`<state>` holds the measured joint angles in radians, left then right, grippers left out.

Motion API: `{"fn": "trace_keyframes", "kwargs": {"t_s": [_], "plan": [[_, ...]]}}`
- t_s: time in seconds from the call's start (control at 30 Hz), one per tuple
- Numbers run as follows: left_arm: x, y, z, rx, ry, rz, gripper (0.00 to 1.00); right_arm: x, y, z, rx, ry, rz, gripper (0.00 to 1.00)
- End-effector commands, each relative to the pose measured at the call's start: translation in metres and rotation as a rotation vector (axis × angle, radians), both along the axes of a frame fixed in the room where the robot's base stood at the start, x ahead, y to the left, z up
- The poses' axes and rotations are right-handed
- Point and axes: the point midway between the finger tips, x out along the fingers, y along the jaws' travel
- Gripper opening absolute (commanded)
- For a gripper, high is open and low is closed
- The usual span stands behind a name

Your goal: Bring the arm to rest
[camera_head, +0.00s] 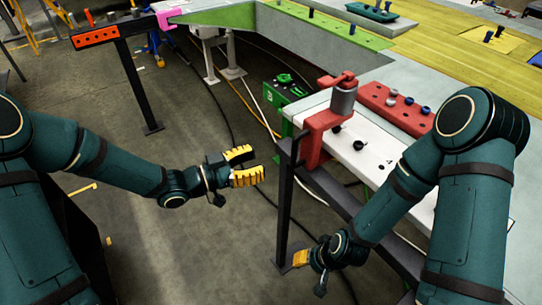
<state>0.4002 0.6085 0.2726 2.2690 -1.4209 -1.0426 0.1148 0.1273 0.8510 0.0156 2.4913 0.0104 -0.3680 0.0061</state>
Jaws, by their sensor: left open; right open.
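My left gripper (246,167) has yellow finger pads and is held out over the open floor, left of the white table. Its fingers are apart with nothing between them. My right gripper (301,258) hangs low at the bottom middle, beside a dark upright post. Only one yellow pad shows clearly and the rest is partly hidden by its own wrist. I see nothing held in it. My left arm (120,165) reaches in from the left, and my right arm (400,210) bends down in front of the white table.
A red clamp (318,132) with a grey cylinder stands on the corner of the white table (360,160). A red block (396,108) with knobs lies behind it. A dark post (284,205) stands between my grippers. An orange bar (94,37) is at upper left.

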Motion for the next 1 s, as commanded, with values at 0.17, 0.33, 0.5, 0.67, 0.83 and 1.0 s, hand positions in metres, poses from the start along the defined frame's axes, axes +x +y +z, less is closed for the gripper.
{"fn": "trace_keyframes", "kwargs": {"t_s": [0.17,0.33,0.5,0.67,0.83,1.0], "plan": [[-0.005,0.010,-0.001,0.000,0.001,0.000,0.46,0.000,0.000,0.000,0.000,0.000,0.000,0.47],[-0.005,0.010,0.000,0.000,0.002,0.000,0.46,0.000,0.000,0.000,0.000,0.000,0.000,0.47],[-0.005,0.010,0.000,0.000,0.001,0.000,0.46,0.000,0.000,0.000,0.000,0.000,0.000,0.47],[-0.005,0.010,-0.001,0.001,0.004,0.001,0.46,0.000,0.000,0.000,0.000,0.000,0.000,0.47],[0.002,0.009,-0.020,0.018,0.098,0.077,0.46,0.000,0.000,0.000,0.000,0.000,0.000,0.47],[0.007,0.013,-0.081,0.089,0.376,0.269,0.46,0.000,0.000,0.000,0.000,0.000,0.000,0.47]]}}
